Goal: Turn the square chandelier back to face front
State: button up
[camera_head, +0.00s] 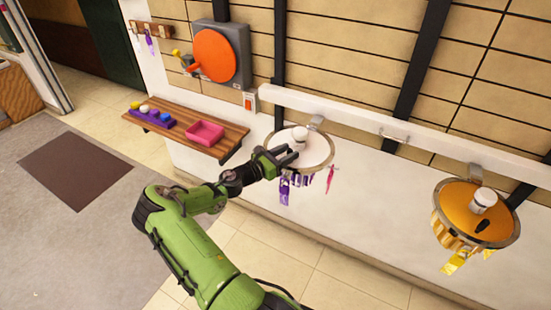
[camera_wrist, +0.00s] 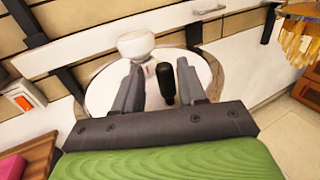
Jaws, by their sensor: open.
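Two hanging chandeliers are in view, and both look round from above; I cannot tell a square one. The near one has a white top disc (camera_head: 318,150), a white knob (camera_head: 299,134), purple hangings (camera_head: 284,190) and one pink hanging (camera_head: 330,179). My gripper (camera_head: 290,155) is over the left part of this disc. In the wrist view, my gripper (camera_wrist: 158,80) is open, with a black upright handle (camera_wrist: 166,83) between its fingers and gaps visible on both sides. The white knob (camera_wrist: 136,43) stands beyond the fingertips. The other chandelier (camera_head: 460,208), orange-topped with yellow hangings, is at the right.
A white rail (camera_head: 370,122) runs along the wall behind the chandeliers. A wooden shelf (camera_head: 222,150) at the left holds a pink tray (camera_head: 205,133) and a purple block with knobs (camera_head: 152,117). An orange disc on a grey box (camera_head: 216,55) is on the wall above.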

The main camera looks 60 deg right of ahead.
jog(key=b+v, duration=0.1)
jog(key=v, duration=1.3)
jog(key=shift+w+a+b, duration=0.2)
jog(key=shift+b, duration=0.1)
jog(key=shift+f, duration=0.1)
jog(key=shift+c, duration=0.5)
